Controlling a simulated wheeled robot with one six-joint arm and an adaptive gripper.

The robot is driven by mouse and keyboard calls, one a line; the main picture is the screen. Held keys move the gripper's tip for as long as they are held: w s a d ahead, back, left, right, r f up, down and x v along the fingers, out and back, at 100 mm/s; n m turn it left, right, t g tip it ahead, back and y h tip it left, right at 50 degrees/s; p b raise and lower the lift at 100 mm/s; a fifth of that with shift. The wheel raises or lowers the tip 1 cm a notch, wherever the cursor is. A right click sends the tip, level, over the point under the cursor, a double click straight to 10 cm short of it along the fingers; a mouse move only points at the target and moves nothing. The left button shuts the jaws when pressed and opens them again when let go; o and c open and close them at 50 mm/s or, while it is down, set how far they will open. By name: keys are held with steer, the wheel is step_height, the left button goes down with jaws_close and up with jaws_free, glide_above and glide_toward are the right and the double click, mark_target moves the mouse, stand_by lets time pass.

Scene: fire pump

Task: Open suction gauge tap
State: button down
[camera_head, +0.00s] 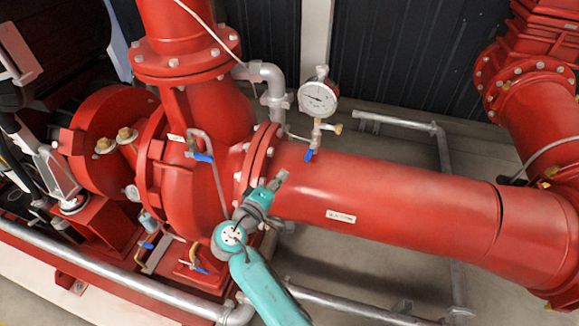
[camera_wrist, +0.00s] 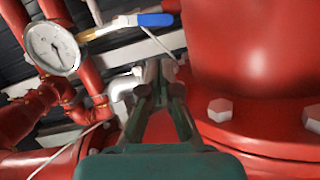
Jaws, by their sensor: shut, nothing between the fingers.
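A white-faced pressure gauge (camera_head: 318,97) stands on a short stem above the large red pipe (camera_head: 400,205). A small tap with a blue lever (camera_head: 310,155) sits on the stem below it. In the wrist view the gauge (camera_wrist: 53,48) is at upper left, and the blue lever (camera_wrist: 155,19) points right from the tap's brass and metal body. My gripper (camera_head: 281,176) is over the red pipe near its flange, lower left of the lever in the head view. In the wrist view my gripper (camera_wrist: 158,70) is shut and empty, its fingertips apart from the lever.
The bolted flange (camera_head: 262,160) and pump casing (camera_head: 195,190) are close left of my gripper. Another blue lever (camera_head: 201,157) with a thin bent tube is on the casing. A grey pipe (camera_head: 270,85) rises behind. Metal rails run along the floor.

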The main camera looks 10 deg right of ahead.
steer(key=shift+v, duration=1.15)
